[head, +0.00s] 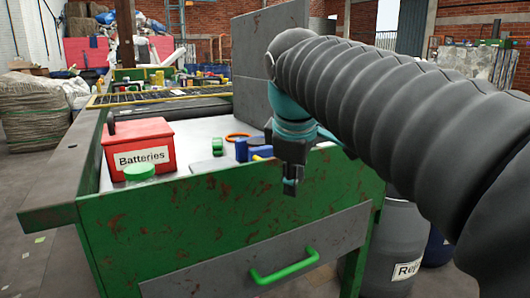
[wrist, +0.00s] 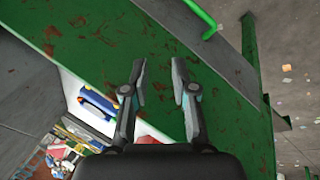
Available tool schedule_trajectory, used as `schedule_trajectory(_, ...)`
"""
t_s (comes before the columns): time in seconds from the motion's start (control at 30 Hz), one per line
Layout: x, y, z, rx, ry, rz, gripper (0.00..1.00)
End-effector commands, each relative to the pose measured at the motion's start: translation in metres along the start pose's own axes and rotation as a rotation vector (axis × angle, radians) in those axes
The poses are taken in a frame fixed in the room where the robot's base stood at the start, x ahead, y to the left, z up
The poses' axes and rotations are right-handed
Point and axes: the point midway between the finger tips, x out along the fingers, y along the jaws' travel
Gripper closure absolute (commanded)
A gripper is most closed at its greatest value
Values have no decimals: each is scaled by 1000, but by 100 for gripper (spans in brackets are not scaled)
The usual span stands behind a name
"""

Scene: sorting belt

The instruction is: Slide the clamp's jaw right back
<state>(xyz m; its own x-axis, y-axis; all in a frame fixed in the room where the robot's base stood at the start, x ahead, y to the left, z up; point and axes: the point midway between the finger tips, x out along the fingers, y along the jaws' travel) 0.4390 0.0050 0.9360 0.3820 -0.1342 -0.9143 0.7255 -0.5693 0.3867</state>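Blue parts (head: 241,149) stand on the white bench top, just left of my gripper, with a second blue block beside them and a bit of yellow. They may be the clamp, but its jaw and bar cannot be made out. In the wrist view a blue piece (wrist: 97,103) lies on the white surface at the left, outside my fingers. My gripper (head: 290,188) hangs in front of the bench's green front panel, apart from the blue parts. In the wrist view its two fingers (wrist: 158,73) are spread with nothing between them.
A red Batteries box (head: 138,150), a green-lidded jar (head: 140,173), a green piece (head: 218,147) and an orange ring (head: 238,136) are on the bench. A grey panel (head: 250,70) rises behind. A grey drawer with a green handle (head: 285,268) is below my gripper.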

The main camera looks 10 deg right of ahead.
Motion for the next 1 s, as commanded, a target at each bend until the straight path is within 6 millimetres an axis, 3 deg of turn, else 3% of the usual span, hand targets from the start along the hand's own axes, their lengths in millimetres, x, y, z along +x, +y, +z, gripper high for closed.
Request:
schedule_trajectory(0.1,-18,32,-25,-181,-37,4,73)
schedule_trajectory(0.43,-52,93,-82,-654,-141,-21,73)
schedule_trajectory(0.7,-63,110,-110,-918,-188,-63,73)
schedule_trajectory(1.0,-60,112,-114,-981,-200,-77,73)
